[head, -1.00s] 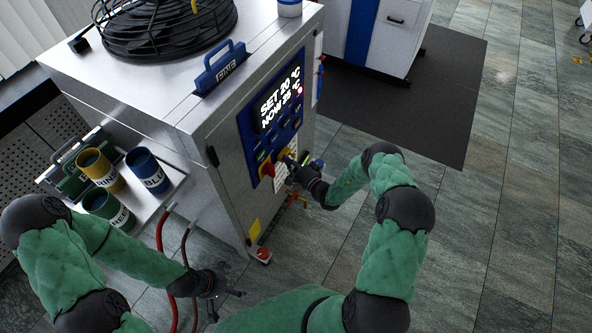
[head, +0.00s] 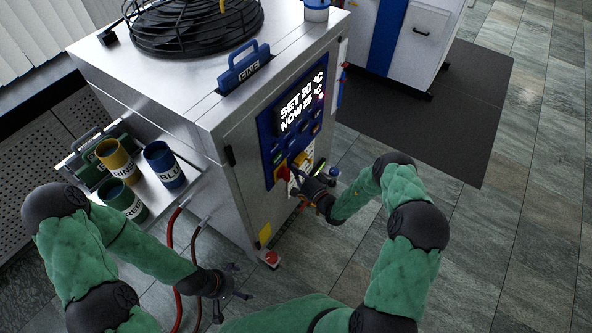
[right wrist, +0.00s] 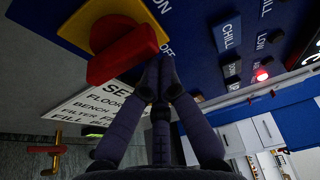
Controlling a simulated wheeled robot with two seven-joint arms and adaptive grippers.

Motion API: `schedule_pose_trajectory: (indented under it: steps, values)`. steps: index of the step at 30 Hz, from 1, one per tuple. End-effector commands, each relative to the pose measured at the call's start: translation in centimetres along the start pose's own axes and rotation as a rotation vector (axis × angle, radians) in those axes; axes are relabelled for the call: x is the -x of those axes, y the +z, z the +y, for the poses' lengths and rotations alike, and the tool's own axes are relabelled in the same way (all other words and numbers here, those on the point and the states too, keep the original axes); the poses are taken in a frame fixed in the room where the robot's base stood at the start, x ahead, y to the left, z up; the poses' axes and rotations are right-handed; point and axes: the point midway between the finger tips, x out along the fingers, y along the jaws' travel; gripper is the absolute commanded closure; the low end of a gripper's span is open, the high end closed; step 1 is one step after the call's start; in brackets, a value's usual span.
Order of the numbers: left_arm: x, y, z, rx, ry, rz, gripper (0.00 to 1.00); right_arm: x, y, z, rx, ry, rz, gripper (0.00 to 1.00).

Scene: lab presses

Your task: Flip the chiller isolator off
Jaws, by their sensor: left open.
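The chiller (head: 190,95) is a grey metal cabinet with a blue front panel. An "OFF" label (right wrist: 167,49) shows beside the disc. My right gripper (right wrist: 158,62) has its fingertips together with nothing between them, close against the right side of the handle; contact cannot be told. My left gripper (head: 243,282) is open and empty, low in front of the chiller, beside the hoses.
A side shelf (head: 184,197) holds blue (head: 164,165), yellow and green cups. A lit display (head: 302,103) and buttons lie above the isolator. A white-and-blue cabinet (head: 408,35) stands behind a dark mat; the floor right is clear.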

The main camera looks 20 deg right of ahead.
Motion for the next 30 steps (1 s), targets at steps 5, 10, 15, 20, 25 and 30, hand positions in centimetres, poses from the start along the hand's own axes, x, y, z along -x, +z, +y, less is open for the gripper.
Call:
schedule_pose_trajectory:
  steps: [5,10,15,20,25,30]
  values:
    - [-0.09,0.0,-0.03,0.0,0.0,0.0,0.0,0.05,0.11,-0.03,0.034,-0.012,0.0,1.0]
    - [-0.14,0.0,-0.05,0.0,0.0,0.0,0.0,0.07,0.17,-0.07,0.056,-0.019,-0.001,1.0]
    - [-0.19,0.0,-0.07,0.0,0.0,0.0,0.0,0.08,0.22,-0.15,0.083,-0.029,0.0,1.0]
    - [-0.26,0.0,-0.09,0.0,0.0,0.0,0.0,0.11,0.29,-0.22,0.113,-0.04,0.0,1.0]
    - [-0.33,-0.01,-0.12,0.0,0.0,0.0,0.0,0.16,0.4,-0.27,0.148,-0.052,0.0,1.0]
    - [-0.42,-0.02,-0.15,0.0,0.0,0.0,0.0,0.18,0.48,-0.36,0.188,-0.066,0.0,1.0]
